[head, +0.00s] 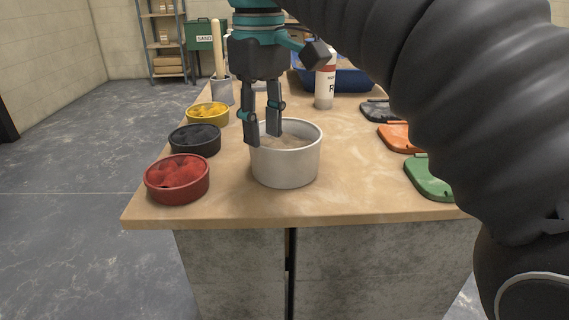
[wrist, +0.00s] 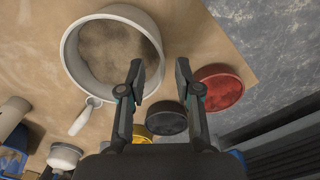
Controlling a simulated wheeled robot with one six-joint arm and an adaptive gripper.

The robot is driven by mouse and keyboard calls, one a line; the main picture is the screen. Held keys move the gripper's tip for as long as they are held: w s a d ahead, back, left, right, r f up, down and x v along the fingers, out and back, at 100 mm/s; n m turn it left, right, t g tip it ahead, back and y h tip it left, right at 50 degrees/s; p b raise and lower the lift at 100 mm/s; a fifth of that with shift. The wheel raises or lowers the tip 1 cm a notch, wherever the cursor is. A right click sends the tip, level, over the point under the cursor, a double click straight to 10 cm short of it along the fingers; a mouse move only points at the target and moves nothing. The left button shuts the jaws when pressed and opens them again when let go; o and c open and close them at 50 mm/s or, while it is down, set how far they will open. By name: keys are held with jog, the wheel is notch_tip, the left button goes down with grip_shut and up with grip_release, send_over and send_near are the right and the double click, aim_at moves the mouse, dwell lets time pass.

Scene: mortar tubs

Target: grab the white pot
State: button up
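The white pot (head: 290,168) stands upright near the front of the wooden table, with brownish material inside. In the wrist view the pot (wrist: 72,60) is at upper left, with its light handle (wrist: 86,116) pointing down-left. The handle is hidden in the head view. My gripper (head: 263,138) points down at the pot's left rim, open and holding nothing. One finger overlaps the pot's left side and the other shows against its opening. In the wrist view the gripper (wrist: 159,75) has its fingers apart beside the pot's rim. I cannot tell whether a finger touches it.
Red (head: 178,180), black (head: 195,140) and yellow (head: 208,114) tubs line the table's left side. Green (head: 432,180), orange (head: 400,138) and dark (head: 378,112) lids lie at right. A white bottle (head: 324,88) and blue bin (head: 352,80) stand behind. Bare table lies right of the pot.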

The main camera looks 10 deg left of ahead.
aim_at(260, 182)
jog(key=shift+a+f+b, duration=0.25)
jog(key=shift+f+b, duration=0.2)
jog(key=shift+f, duration=1.3)
jog(key=shift+a+f+b, duration=0.2)
jog(key=shift+f+b, duration=0.25)
jog(key=shift+f, duration=1.3)
grip_shut()
